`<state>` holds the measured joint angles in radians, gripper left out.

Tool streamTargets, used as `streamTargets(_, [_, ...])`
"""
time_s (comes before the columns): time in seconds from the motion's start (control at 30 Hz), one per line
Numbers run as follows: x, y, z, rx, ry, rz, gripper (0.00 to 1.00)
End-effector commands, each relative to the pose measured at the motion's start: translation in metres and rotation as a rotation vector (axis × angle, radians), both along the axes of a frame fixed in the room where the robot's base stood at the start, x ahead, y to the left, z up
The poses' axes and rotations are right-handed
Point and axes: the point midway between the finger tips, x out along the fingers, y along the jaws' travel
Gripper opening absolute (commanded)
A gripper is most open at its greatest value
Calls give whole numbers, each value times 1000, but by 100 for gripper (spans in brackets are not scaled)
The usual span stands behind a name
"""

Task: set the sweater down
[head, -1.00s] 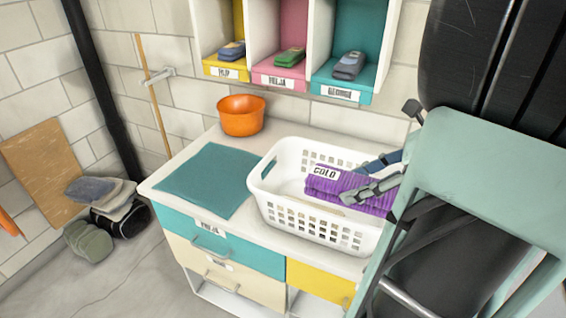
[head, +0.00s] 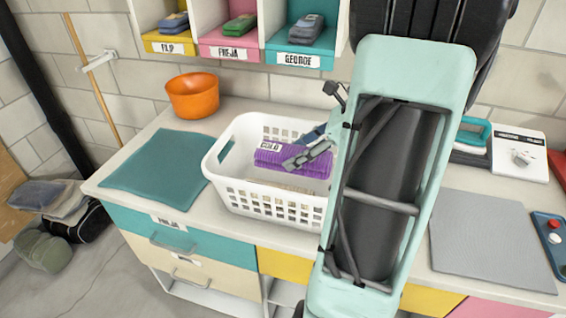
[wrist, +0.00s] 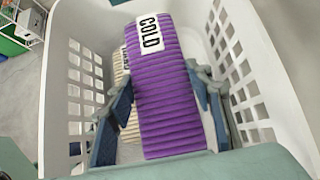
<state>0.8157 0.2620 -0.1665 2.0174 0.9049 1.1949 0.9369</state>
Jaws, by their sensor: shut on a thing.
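The purple folded ribbed sweater (head: 290,162) has a white label reading COLD. It is inside the white laundry basket (head: 250,197) on the counter, toward the basket's right side. My gripper (wrist: 160,88) is shut on the sweater (wrist: 168,95), with one blue-grey finger along each long side. In the head view my arm covers the basket's right end. A cream knit item (wrist: 122,75) shows partly under and beside the sweater. I cannot tell whether the sweater rests on it or hangs just above.
A teal mat (head: 155,165) lies left of the basket, with an orange bowl (head: 192,96) behind. Labelled cubbies (head: 298,60) hang above. A grey mat (head: 490,240), a white scale (head: 519,153) and a blue tray (head: 550,240) are to the right.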

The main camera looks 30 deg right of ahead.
Motion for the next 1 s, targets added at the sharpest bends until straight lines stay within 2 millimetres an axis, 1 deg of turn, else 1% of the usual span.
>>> streamTargets(0.03, [7,0,-14,5,5,1,10])
streamTargets(0.1, [17,-2,-25,4,5,-1,10])
streamTargets(0.23, [28,-4,-38,1,2,1,10])
streamTargets(0.47, [38,-5,-50,3,2,1,10])
streamTargets(0.5, [41,-5,-55,2,4,1,10])
streamTargets(0.6, [40,-5,-72,5,4,-1,10])
streamTargets(0.67, [40,-5,-79,4,4,-1,10])
streamTargets(0.73, [40,-6,-82,1,2,-1,10])
streamTargets(1.0, [40,-6,-84,0,2,0,10])
